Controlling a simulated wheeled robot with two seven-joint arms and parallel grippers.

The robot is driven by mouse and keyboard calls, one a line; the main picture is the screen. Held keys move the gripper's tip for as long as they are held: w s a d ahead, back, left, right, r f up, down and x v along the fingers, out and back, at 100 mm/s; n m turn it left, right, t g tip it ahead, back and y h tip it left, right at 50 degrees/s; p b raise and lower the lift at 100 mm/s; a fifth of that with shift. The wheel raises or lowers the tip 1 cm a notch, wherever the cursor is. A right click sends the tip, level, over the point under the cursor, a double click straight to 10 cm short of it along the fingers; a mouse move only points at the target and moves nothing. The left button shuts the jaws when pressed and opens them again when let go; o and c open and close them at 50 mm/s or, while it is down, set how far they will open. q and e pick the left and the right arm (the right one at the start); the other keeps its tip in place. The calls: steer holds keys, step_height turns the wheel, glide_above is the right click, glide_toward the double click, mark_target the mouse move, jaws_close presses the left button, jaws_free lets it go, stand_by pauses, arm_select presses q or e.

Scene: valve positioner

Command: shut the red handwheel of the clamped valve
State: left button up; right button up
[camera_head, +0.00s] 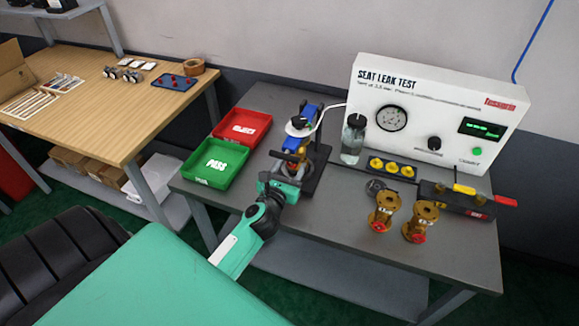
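The clamped valve (293,145) is a brass body held in a fixture with blue parts (308,112) on a dark base plate, near the middle of the grey bench. My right gripper is not in view.
Left of the fixture are a green PASS tray (216,163) and a red REJECT tray (242,128). Right are a clear bottle (353,138), two loose brass valves (384,211) (421,220) with red handwheels, and a tool holder (455,197). The seat leak tester (440,110) stands behind.

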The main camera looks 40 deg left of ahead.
arm_select(q)
steer(key=shift+c, duration=0.7)
steer(key=c, duration=0.8)
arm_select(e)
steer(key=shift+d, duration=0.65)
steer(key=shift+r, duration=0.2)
